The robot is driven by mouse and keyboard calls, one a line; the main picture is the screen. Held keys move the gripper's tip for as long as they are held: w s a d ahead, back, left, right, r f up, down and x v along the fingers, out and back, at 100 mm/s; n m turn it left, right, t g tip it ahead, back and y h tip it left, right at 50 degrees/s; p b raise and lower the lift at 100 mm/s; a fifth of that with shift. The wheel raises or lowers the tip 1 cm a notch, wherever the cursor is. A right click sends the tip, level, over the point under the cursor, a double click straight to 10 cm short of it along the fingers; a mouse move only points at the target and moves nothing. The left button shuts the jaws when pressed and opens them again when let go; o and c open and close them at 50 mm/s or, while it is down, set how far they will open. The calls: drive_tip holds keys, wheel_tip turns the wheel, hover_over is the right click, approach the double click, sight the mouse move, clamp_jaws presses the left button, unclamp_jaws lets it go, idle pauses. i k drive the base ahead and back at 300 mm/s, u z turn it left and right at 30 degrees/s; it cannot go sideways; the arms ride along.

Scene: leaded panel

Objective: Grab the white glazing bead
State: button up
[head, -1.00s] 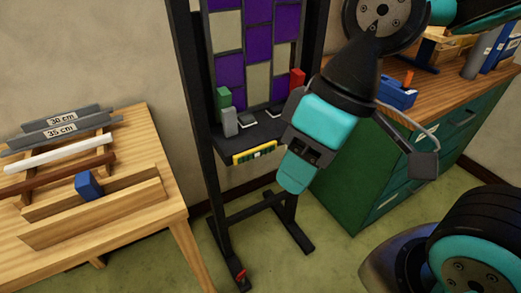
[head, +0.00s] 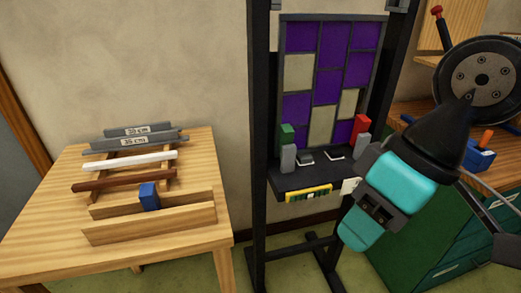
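The white glazing bead (head: 130,161) is a straight white strip lying across a wooden rack on the table at the left. A dark brown bead (head: 122,180) lies in front of it, apart from it and roughly parallel. My gripper (head: 362,225) hangs at the right, in front of the easel's shelf and far from the bead. Its teal and black housing shows, but its fingertips are not clear, so I cannot tell whether it is open or shut. Nothing held can be made out.
The wooden table (head: 40,235) also bears grey bars labelled 30 cm and 35 cm (head: 135,141), and a wooden trough (head: 150,222) with a blue block (head: 149,196). A black easel (head: 258,130) holds a purple and cream leaded panel (head: 325,75). A green cabinet (head: 425,250) stands right.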

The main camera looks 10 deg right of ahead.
sight(164, 155)
drive_tip(key=u, duration=2.75)
drive_tip(key=i, duration=1.3)
drive_tip(key=z, duration=2.45)
drive_tip(key=i, duration=0.5)
